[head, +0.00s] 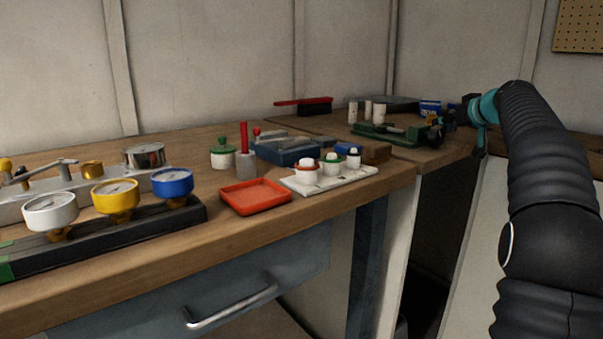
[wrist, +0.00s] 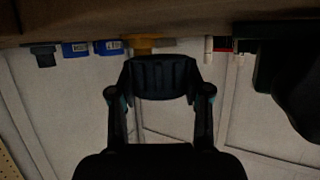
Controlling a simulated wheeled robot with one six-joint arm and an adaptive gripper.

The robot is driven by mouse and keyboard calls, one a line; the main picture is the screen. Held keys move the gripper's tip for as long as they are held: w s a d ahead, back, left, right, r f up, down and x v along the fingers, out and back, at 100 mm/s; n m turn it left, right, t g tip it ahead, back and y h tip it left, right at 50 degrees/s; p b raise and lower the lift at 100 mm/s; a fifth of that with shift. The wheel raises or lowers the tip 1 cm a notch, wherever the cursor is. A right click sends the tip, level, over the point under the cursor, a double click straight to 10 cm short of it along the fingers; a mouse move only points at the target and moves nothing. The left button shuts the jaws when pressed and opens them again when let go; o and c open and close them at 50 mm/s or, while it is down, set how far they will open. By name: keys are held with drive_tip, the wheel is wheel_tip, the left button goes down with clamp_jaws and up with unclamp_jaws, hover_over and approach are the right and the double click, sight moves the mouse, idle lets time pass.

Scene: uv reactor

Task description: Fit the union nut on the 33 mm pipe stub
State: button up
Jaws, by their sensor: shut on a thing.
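My gripper (wrist: 160,92) is shut on a dark ribbed nut (wrist: 162,80), held across its sides between the two fingers in the wrist view. In the head view my gripper (head: 472,113) is at the right, by the far end of the bench, beside a green vise (head: 385,132); the nut is hard to make out there. Three upright pale cylinders (head: 367,108) stand behind the vise. Three white stubs with red, green and blue collars (head: 332,168) stand on a white plate at the bench's front corner. I cannot tell which piece is the 33 mm pipe stub.
Blue boxes (wrist: 92,48) and an orange-yellow thing (wrist: 143,47) lie beyond the nut. A red tray (head: 255,197), a red brush (head: 305,105), a blue box (head: 288,150) and several gauges (head: 115,192) occupy the bench. A gap separates the bench front from the right wall.

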wheel_tip(320, 180, down, 2)
drive_tip(key=shift+f+b, duration=0.25)
drive_tip(key=shift+b, duration=0.05)
drive_tip(key=shift+s+d+r, duration=0.15)
drive_tip(key=shift+s+r, duration=0.05)
drive_tip(key=shift+s, duration=0.35)
